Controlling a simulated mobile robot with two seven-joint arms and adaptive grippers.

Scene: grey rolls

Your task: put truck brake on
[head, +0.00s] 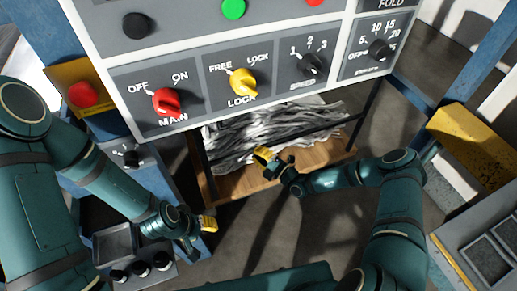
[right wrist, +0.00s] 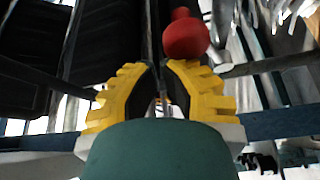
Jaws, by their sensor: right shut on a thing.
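The truck is a dark-framed cart with a wooden deck (head: 235,185), below the control panel in the head view. My right gripper (head: 266,158) is at the deck's front edge. In the right wrist view its yellow fingers (right wrist: 162,75) are close together. A red ball knob (right wrist: 186,36), seemingly the brake lever's, shows at the fingertips; the gripper is shut on this lever, whose held part is mostly hidden. The knob cannot be made out in the head view. My left gripper (head: 208,224) is low at the left, with one yellow finger showing, away from the truck.
Crumpled grey material (head: 270,128) lies on the truck. The control panel (head: 190,70) with red, yellow and black knobs hangs over it. A red button (head: 83,94) on a yellow plate is at the left. A yellow block (head: 470,143) stands at the right. Open floor lies in front of the truck.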

